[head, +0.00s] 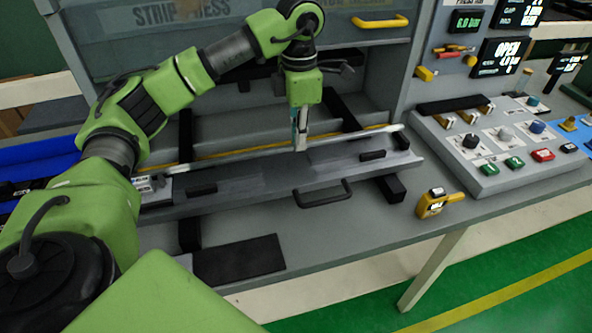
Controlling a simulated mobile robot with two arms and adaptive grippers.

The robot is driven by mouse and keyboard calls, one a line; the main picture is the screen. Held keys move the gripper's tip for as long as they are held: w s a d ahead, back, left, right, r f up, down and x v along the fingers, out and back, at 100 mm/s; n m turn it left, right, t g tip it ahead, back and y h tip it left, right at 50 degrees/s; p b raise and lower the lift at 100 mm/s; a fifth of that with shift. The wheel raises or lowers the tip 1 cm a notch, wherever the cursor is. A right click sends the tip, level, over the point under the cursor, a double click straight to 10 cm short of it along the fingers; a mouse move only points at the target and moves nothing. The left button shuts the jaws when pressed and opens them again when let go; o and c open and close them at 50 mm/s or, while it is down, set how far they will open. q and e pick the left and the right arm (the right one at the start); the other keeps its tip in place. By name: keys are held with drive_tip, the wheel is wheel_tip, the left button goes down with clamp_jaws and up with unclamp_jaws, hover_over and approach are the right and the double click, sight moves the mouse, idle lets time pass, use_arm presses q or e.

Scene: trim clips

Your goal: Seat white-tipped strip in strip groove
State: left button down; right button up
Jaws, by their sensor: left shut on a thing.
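My left gripper (300,142) points straight down over the strip fixture and is shut on a long thin strip (238,153). The strip is pale grey and runs slantwise from the lower left to the upper right, with a light end (397,127) at the right. It lies along the back side of the dark grey fixture (270,183). I cannot tell whether the strip rests in the groove or sits just above it, and the fingers hide its middle. My right gripper is not in view.
A black handle (322,194) sticks out at the fixture's front. A control panel (500,140) with knobs and buttons stands at right. A yellow device (437,203) lies near the table's front edge. A dark mat (238,260) lies front left. The press frame rises behind.

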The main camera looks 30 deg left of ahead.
sight(298, 172)
use_arm(q)
wheel_tip(298, 172, down, 8)
drive_tip(key=shift+r+p, duration=0.1)
drive_tip(key=shift+p, duration=0.7)
drive_tip(key=shift+a, duration=0.1)
drive_tip(key=c, duration=2.1)
unclamp_jaws()
drive_tip(key=shift+c, duration=0.2)
drive_tip(key=shift+r, duration=0.45)
wheel_tip(298, 172, up, 11)
drive_tip(key=b, duration=0.2)
drive_tip(key=shift+b, duration=0.35)
